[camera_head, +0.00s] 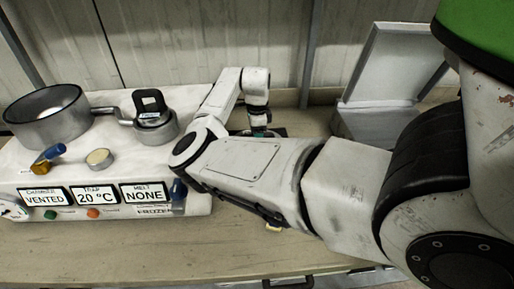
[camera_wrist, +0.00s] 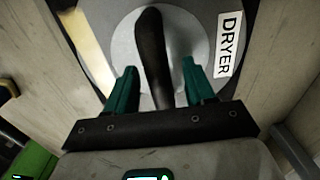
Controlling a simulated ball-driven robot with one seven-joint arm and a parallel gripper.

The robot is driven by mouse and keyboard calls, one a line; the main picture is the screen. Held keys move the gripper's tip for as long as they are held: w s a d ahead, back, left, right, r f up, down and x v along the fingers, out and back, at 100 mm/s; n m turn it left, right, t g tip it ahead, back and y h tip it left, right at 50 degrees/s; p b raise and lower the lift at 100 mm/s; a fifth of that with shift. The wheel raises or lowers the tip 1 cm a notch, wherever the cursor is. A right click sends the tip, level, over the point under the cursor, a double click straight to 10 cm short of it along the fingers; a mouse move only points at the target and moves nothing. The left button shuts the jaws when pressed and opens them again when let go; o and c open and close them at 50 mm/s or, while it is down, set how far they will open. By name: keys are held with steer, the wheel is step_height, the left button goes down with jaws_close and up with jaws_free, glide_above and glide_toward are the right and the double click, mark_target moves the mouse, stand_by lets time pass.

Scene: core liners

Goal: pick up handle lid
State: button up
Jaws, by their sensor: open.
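In the wrist view, a round grey lid (camera_wrist: 201,45) with a raised black handle (camera_wrist: 152,52) and a white "DRYER" label (camera_wrist: 229,45) lies below my gripper (camera_wrist: 158,68). The two green fingers are open, one on each side of the handle, with gaps visible between them and it. I cannot tell how far down the fingers reach along the handle. In the head view, my gripper (camera_head: 261,121) is right of the white machine, partly hidden by my arm, and the lid under it is mostly hidden.
The white machine (camera_head: 110,170) carries an open metal chamber (camera_head: 45,127) and a smaller round metal part with a black handle (camera_head: 150,101). A grey open box (camera_head: 375,122) stands at right, against the wall side. The wooden bench front (camera_head: 120,262) is clear.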

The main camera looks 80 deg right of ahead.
steer(key=shift+f, duration=0.25)
steer(key=shift+c, duration=0.2)
jaws_close()
stand_by(0.5)
steer(key=shift+r, duration=0.1)
stand_by(0.8)
